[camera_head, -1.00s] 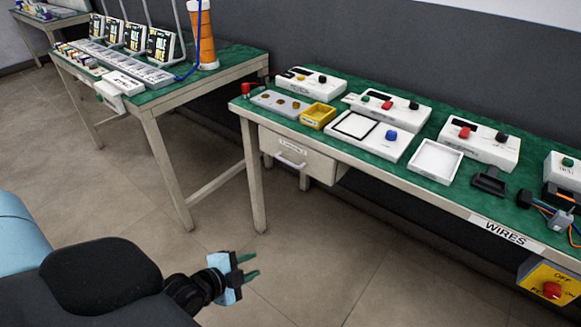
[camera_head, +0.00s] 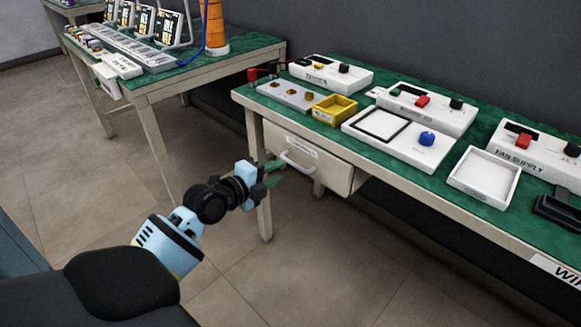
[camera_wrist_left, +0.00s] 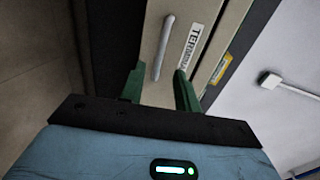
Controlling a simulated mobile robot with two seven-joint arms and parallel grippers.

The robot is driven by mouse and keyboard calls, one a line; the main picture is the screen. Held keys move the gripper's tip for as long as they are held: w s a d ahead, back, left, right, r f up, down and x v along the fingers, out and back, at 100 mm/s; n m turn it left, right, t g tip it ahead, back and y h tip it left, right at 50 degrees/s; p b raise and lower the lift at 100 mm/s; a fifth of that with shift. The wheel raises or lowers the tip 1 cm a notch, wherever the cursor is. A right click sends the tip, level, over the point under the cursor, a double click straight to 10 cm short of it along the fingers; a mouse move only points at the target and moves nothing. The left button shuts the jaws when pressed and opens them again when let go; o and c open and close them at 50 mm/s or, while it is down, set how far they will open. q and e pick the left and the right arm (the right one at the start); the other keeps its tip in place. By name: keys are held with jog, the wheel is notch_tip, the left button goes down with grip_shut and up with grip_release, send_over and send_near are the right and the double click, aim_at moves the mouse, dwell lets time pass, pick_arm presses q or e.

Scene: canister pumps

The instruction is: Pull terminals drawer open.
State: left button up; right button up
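The terminals drawer (camera_head: 320,166) is a cream drawer under the left end of the right-hand table, and its front looks closed. Its light bar handle (camera_head: 297,162) sits on the front below a white label. In the left wrist view the handle (camera_wrist_left: 163,48) stands upright in the picture beside the label (camera_wrist_left: 188,46), which reads "TERMINA…". My left gripper (camera_head: 275,174) is just in front of the drawer, near the handle. In the left wrist view its green fingers (camera_wrist_left: 158,88) are apart, with the handle ahead between them and nothing gripped. My right gripper is not in view.
The green-topped table (camera_head: 372,160) above carries a yellow tray (camera_head: 335,108), a white tray (camera_head: 483,178) and several white boxes with knobs. A table leg (camera_head: 259,190) stands close beside my left gripper. The floor in front is clear.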

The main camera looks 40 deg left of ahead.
aim_at(293, 165)
pick_arm(q)
jog(key=shift+b+x, duration=0.5)
jog(key=shift+x, duration=2.55)
grip_shut()
